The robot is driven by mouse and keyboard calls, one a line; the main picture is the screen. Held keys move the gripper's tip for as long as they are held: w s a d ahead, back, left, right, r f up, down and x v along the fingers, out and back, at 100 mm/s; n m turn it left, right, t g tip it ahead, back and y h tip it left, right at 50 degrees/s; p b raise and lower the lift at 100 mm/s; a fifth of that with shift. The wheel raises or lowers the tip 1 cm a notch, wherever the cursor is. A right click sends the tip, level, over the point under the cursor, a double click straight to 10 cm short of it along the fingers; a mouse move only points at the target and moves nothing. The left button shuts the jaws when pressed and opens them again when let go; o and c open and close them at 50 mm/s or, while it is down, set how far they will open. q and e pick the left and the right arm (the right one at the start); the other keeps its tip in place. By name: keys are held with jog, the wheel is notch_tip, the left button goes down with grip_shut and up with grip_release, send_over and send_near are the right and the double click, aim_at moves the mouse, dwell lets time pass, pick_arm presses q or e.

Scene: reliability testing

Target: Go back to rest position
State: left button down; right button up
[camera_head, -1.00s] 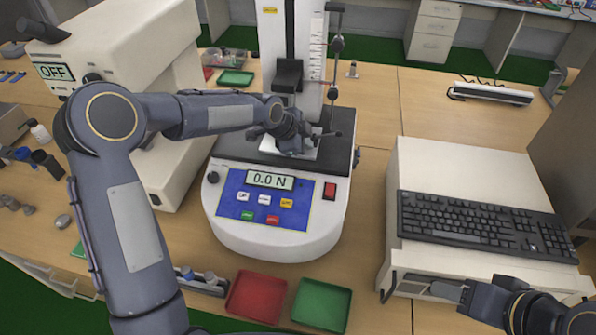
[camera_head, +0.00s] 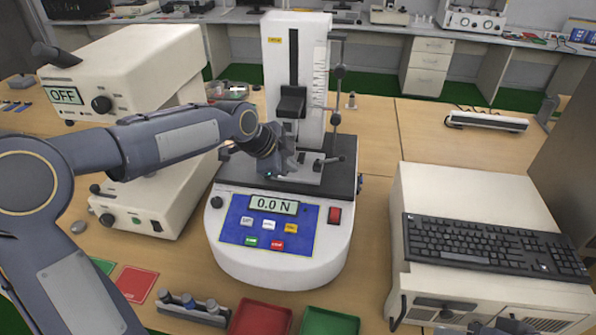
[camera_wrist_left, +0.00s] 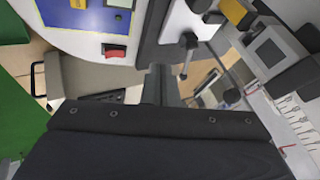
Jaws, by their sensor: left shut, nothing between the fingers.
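My left gripper (camera_head: 284,165) is shut and empty. It hangs over the dark bed of the white force tester (camera_head: 290,262), in front of its column. The tester display reads 0.0 N. In the left wrist view my left gripper (camera_wrist_left: 160,84) shows its fingers together, with the tester's blue panel (camera_wrist_left: 95,14) and red switch (camera_wrist_left: 114,51) at upper left.
A white machine with an OFF display (camera_head: 140,75) stands left of the tester, close to my left arm. A white case (camera_head: 480,200) with a black keyboard (camera_head: 495,243) stands at right. Red (camera_head: 262,319) and green (camera_head: 330,322) trays lie in front.

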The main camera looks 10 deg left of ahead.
pick_arm(q)
jog(key=shift+a+r, duration=0.1)
jog(key=shift+r, duration=0.1)
jog(key=s+a+r+n+y, duration=0.1)
jog(key=s+a+n, duration=0.25)
jog(key=s, duration=0.45)
jog(key=s+a+r+n+y, duration=0.1)
jog(key=s+a+n, duration=0.2)
jog(key=s+n, duration=0.35)
jog(key=s+f+n, duration=0.2)
jog(key=s+n, duration=0.2)
jog(key=s, duration=0.5)
jog(key=s+f+n+h, duration=0.1)
jog(key=s+f+n, duration=0.2)
jog(key=s, duration=0.5)
jog(key=shift+s+a+f+n, duration=0.35)
jog(key=shift+a+n, duration=0.05)
jog(key=shift+n, duration=0.4)
